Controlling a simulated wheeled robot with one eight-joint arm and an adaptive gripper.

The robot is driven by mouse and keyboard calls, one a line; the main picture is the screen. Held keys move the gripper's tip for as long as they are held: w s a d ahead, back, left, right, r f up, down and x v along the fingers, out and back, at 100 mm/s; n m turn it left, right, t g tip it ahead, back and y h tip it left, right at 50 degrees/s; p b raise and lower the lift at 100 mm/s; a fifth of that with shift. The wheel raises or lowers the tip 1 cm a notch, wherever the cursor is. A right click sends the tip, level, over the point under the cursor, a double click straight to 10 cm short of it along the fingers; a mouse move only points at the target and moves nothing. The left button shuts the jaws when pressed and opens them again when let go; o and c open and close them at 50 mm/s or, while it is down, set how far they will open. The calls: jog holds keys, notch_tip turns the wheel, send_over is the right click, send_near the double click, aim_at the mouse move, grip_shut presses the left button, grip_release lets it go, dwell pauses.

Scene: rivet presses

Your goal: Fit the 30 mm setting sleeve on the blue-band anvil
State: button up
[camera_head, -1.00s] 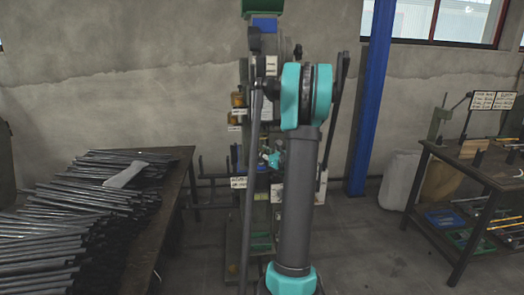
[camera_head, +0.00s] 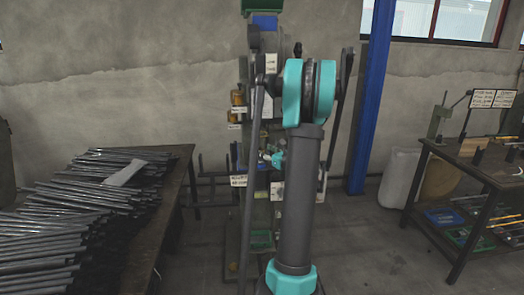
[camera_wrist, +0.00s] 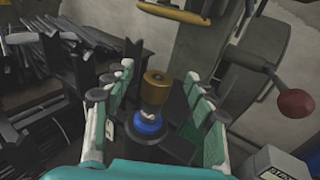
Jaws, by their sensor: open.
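In the wrist view a brass-coloured cylinder (camera_wrist: 156,87) stands upright on a short grey post. Below it is the blue-band anvil (camera_wrist: 148,124), with the blue ring showing around its foot. I cannot tell from its look whether the brass cylinder is the 30 mm setting sleeve. My gripper (camera_wrist: 158,72) is open, with its pale green and white fingers on either side of the cylinder and visible gaps to it. In the head view my arm hides most of the press, and only a small teal part of my gripper (camera_head: 277,159) shows beside it.
A lever with a dark red ball (camera_wrist: 297,103) sticks out at the right of the wrist view. A table of dark rods (camera_head: 80,205) stands left in the head view, a tool table (camera_head: 462,165) right. A blue post (camera_head: 371,100) rises behind. Floor shows between.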

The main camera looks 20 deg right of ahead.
jog(key=v, duration=1)
jog(key=shift+s+f, duration=0.1)
jog(key=shift+s, duration=0.05)
jog(key=v, duration=1.1)
jog(key=shift+s, duration=0.4)
